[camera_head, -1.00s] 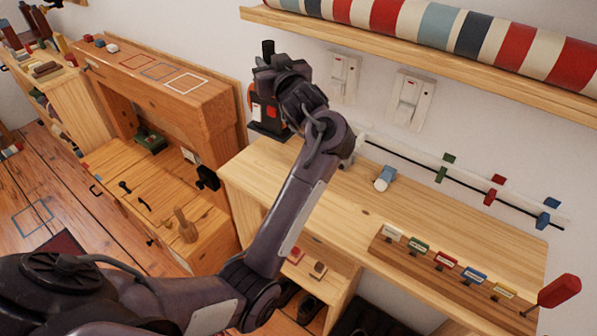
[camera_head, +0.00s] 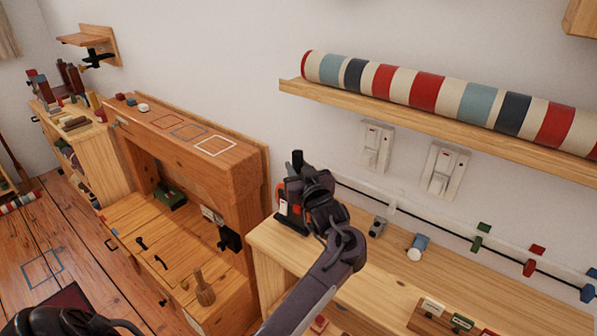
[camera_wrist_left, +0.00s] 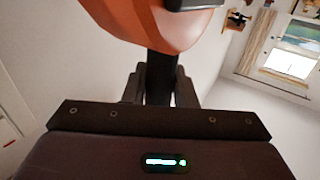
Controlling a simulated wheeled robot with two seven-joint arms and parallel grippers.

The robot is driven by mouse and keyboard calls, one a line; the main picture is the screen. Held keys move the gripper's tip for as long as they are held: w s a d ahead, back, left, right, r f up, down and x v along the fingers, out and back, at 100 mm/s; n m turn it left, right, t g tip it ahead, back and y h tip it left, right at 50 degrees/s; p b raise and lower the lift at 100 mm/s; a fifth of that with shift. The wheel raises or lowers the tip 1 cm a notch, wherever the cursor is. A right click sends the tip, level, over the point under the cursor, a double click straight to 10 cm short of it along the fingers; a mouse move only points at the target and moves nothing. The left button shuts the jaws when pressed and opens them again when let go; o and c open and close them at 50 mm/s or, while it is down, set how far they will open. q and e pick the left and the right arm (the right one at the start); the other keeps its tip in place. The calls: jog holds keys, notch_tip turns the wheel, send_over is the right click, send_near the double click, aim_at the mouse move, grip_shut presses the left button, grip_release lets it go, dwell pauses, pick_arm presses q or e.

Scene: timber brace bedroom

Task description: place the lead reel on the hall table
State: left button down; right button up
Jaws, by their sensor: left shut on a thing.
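The lead reel (camera_head: 283,205) is orange with black parts and a dark foot, and is partly hidden behind my left gripper (camera_head: 304,185). In the left wrist view, the orange body of the reel (camera_wrist_left: 160,22) fills the top, and my left gripper (camera_wrist_left: 159,85) is shut on its black post. The reel looks upright at the far left corner of the pale wooden table (camera_head: 262,243), which I take as the hall table. I cannot tell whether its foot touches the top. My right gripper is not in view.
A small blue-and-white roll (camera_head: 417,247) and a grey piece (camera_head: 377,227) are on the table. Behind them are a black cord with coloured clips (camera_head: 482,235) and wall switches (camera_head: 445,170). A shelf with a striped roll (camera_head: 425,90) hangs above. A wooden desk (camera_head: 190,140) stands left.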

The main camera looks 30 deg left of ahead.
pick_arm(q)
jog(key=shift+f, duration=0.55)
jog(key=c, duration=1.2)
grip_release()
jog(key=shift+o, duration=0.2)
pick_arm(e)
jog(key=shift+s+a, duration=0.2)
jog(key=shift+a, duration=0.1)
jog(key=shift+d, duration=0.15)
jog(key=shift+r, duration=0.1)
